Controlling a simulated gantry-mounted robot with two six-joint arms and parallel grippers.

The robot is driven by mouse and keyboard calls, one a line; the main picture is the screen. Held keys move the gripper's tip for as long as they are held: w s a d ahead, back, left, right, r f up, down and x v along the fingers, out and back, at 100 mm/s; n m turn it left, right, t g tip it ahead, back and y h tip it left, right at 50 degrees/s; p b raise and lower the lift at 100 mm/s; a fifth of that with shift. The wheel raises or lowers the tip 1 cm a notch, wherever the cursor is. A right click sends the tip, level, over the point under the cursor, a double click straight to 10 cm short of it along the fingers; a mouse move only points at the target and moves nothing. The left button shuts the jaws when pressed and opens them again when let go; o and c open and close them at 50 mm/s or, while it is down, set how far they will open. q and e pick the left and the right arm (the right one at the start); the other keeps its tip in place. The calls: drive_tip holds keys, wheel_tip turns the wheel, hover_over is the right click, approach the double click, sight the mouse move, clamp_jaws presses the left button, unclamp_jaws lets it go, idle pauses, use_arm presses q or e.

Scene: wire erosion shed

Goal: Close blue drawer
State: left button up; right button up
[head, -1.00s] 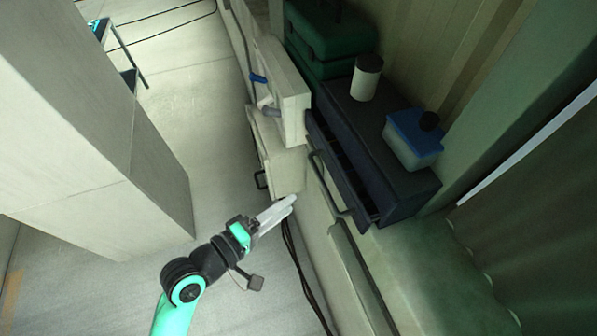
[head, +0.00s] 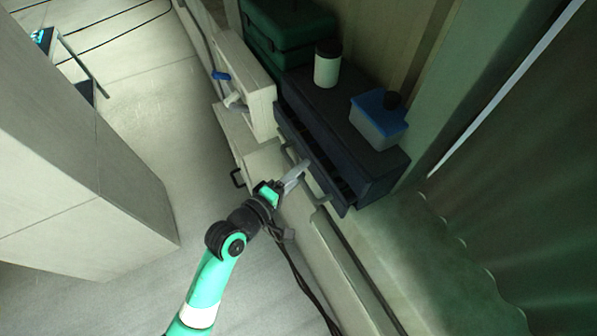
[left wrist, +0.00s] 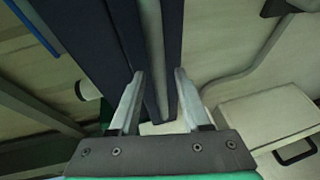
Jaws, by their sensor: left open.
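The dark blue drawer (head: 294,134) sticks out from the dark blue cabinet (head: 382,168), with a dark gap showing behind its front. Its pale bar handle (head: 321,198) is on the front, partly hidden by my gripper. My left gripper (head: 303,168) is open, with its fingertips at the drawer front beside the handle. In the left wrist view, dark blue panels (left wrist: 105,45) and a grey strip lie beyond the open fingers (left wrist: 158,72). I cannot tell whether the fingers touch the drawer. My right gripper is not in view.
On the cabinet stand a white jar (head: 326,70) with a dark lid and a blue-lidded box (head: 378,122). A green case (head: 290,30) is behind. Pale cabinetry (head: 245,85) with a blue-handled fitting is to the left. A large pale block (head: 80,170) stands at far left.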

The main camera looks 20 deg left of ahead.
use_arm(q)
clamp_jaws()
idle(1.4)
